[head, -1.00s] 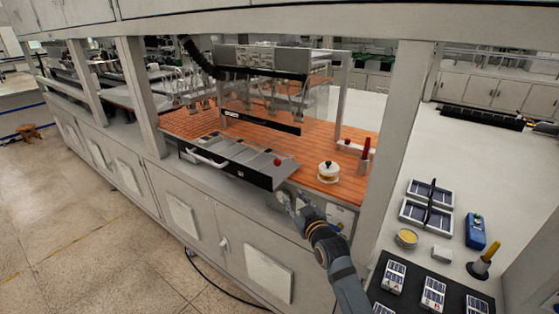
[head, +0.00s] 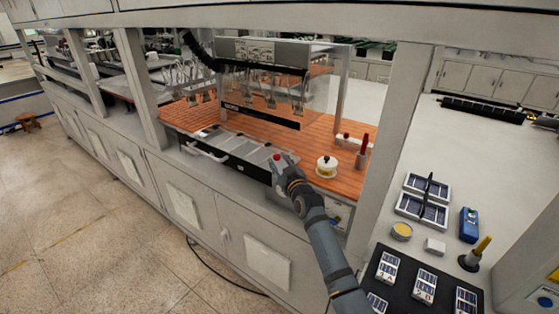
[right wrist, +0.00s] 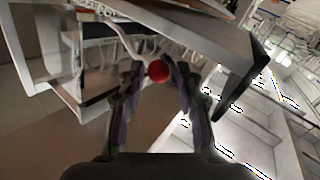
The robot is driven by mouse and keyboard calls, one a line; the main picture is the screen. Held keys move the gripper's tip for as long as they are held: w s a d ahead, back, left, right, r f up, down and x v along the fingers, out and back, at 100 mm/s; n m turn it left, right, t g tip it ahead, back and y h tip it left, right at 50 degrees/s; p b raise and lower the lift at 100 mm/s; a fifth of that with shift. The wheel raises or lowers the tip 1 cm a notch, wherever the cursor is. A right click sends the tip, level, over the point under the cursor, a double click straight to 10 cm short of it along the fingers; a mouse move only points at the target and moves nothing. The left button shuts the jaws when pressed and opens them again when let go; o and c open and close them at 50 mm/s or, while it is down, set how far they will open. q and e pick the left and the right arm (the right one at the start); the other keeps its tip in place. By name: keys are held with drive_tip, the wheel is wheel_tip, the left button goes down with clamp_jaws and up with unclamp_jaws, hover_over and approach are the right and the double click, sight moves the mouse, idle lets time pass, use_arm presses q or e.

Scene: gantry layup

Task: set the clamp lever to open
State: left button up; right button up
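The clamp lever's round red knob (head: 277,157) shows at the right end of the grey sectioned tray (head: 232,147) in the head view. In the right wrist view the red knob (right wrist: 158,71) sits between the fingertips, near the picture's middle. My right gripper (right wrist: 156,73) is open, with one finger on each side of the knob; whether a finger touches it is hard to tell. In the head view my right gripper (head: 284,164) is at the tray's right corner, close beside the knob. The lever's shaft is hidden. My left gripper is not in view.
A white handle (head: 207,153) sticks out from the tray's front. A grey post (head: 385,140) rises beside my right arm.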

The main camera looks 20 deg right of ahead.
drive_tip(key=shift+w, duration=0.1)
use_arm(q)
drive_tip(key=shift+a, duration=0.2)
use_arm(e)
clamp_jaws()
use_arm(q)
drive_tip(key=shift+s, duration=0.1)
use_arm(e)
drive_tip(key=shift+w, duration=0.1)
